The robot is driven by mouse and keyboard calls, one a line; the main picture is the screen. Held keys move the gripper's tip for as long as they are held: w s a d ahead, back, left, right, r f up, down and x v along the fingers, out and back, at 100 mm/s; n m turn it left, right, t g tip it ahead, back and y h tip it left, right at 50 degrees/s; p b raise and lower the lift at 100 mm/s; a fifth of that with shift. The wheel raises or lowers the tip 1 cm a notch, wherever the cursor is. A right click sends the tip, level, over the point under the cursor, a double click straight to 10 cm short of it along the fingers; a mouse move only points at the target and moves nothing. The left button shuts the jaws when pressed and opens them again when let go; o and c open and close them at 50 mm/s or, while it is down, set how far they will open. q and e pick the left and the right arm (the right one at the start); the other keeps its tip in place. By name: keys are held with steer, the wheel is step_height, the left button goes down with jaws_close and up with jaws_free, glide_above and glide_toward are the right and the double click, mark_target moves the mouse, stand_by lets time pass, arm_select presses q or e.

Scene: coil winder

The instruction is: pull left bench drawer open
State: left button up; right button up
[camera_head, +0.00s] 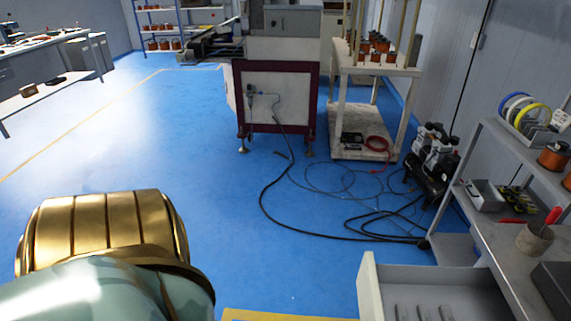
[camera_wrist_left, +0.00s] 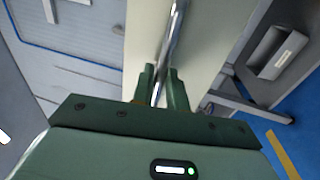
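The bench drawer (camera_head: 369,292) shows at the bottom right of the head view. It stands out open, with its pale side and front edges and several grey items inside visible. In the left wrist view its cream front (camera_wrist_left: 208,50) fills the upper middle, with a metal bar handle (camera_wrist_left: 171,30) running along it. My left gripper (camera_wrist_left: 161,80) has its green fingers close on either side of this bar and looks shut on it. In the head view, my left arm covers the lower left and its gripper is out of sight. My right gripper is in neither view.
The grey bench (camera_head: 492,238) at the right bears a cup (camera_head: 534,239), tools and copper coils. A compressor (camera_head: 432,160) and black cables (camera_head: 270,210) lie on the floor beyond. A machine (camera_head: 278,98) and trolley (camera_head: 370,110) stand farther back. Blue floor left of the drawer is clear.

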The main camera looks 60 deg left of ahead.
arm_select(q)
steer(key=v, duration=1.5)
steer(key=shift+s+a, duration=0.2)
steer(key=shift+s, duration=0.05)
